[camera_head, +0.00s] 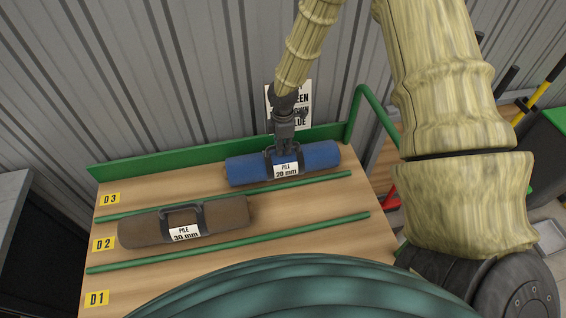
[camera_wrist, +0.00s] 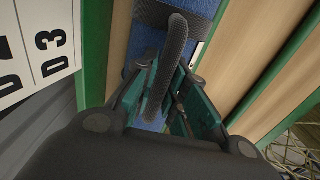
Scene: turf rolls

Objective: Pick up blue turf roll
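The blue turf roll (camera_head: 325,156) lies in the back row of the sloped wooden rack, with a black carry handle and a label reading "PILE 20 mm". My gripper (camera_head: 284,146) is over the middle of this roll, pointing down at its handle. In the wrist view the roll (camera_wrist: 150,47) shows behind the handle (camera_wrist: 176,45). The two teal fingers of my gripper (camera_wrist: 168,85) stand on either side of the handle, apart, with some gap visible. The roll appears to rest on the rack. The fingertips' contact with the handle is hard to make out.
A brown roll (camera_head: 220,214) labelled "PILE 30 mm" lies in row D2, in front. Green strips (camera_head: 250,239) divide the rows; row D1 (camera_head: 150,290) looks empty where visible. A green back rail (camera_head: 130,169) and ribbed wall stand close behind. A sign (camera_head: 301,95) is partly hidden.

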